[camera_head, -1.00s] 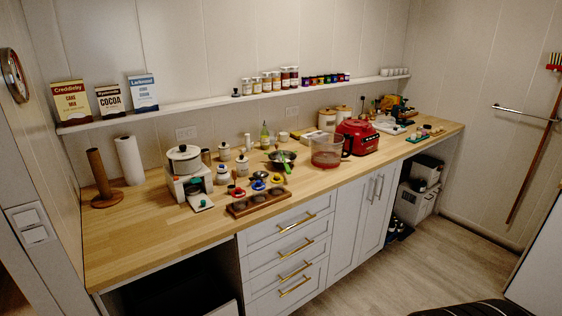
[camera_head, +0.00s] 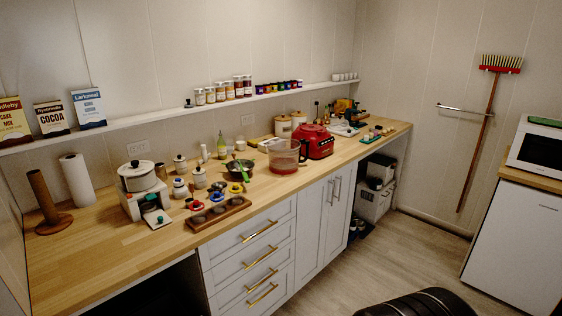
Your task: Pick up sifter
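No thing in view can be told as the sifter for certain at this size. A dark round bowl or pan with a green-handled tool (camera_head: 239,170) sits mid-counter, and it may be the sifter or hold it. A clear tub with a reddish base (camera_head: 284,157) stands to its right, beside a red appliance (camera_head: 318,142). A white pot on a small stove or scale (camera_head: 138,178) stands to the left. My gripper is not in view; only a black ribbed part, seemingly mine, shows at the bottom right.
The wooden counter (camera_head: 95,250) is bare at its front left. Small jars and a wooden tray with round hollows (camera_head: 218,212) crowd the middle. A wall shelf (camera_head: 155,115) holds boxes and jars. Floor (camera_head: 400,248) is open in front; a white cabinet (camera_head: 515,245) stands right.

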